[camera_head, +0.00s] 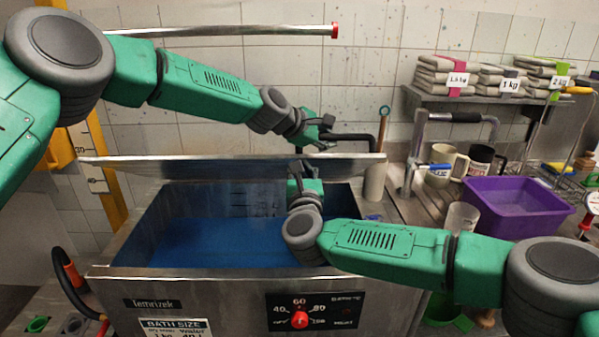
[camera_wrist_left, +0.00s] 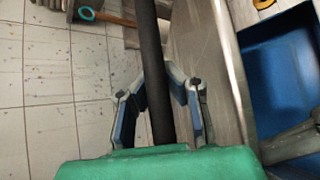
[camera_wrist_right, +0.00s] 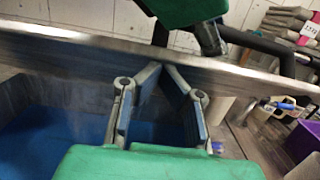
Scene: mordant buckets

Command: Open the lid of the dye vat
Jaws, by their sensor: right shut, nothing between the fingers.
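The steel dye vat (camera_head: 205,278) stands in the centre, with blue dye (camera_head: 225,240) visible inside. Its steel lid (camera_head: 215,165) is raised and stands at the back, showing as a thin band above the opening. It also crosses the right wrist view (camera_wrist_right: 80,50). My left gripper (camera_head: 326,136) is behind and above the lid. In the left wrist view, its fingers close around the black handle bar (camera_wrist_left: 155,75). My right gripper (camera_head: 296,172) is over the vat, in front of the lid. Its empty fingertips meet against or close to the lid's lower edge; contact is unclear.
A purple tub (camera_head: 515,207), mugs (camera_head: 440,168) and a clear beaker (camera_head: 461,218) stand on the right bench. A shelf (camera_head: 450,97) holds labelled stacks. A pipe (camera_head: 230,30) runs along the tiled wall. The control panel (camera_head: 315,311) is on the vat's front.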

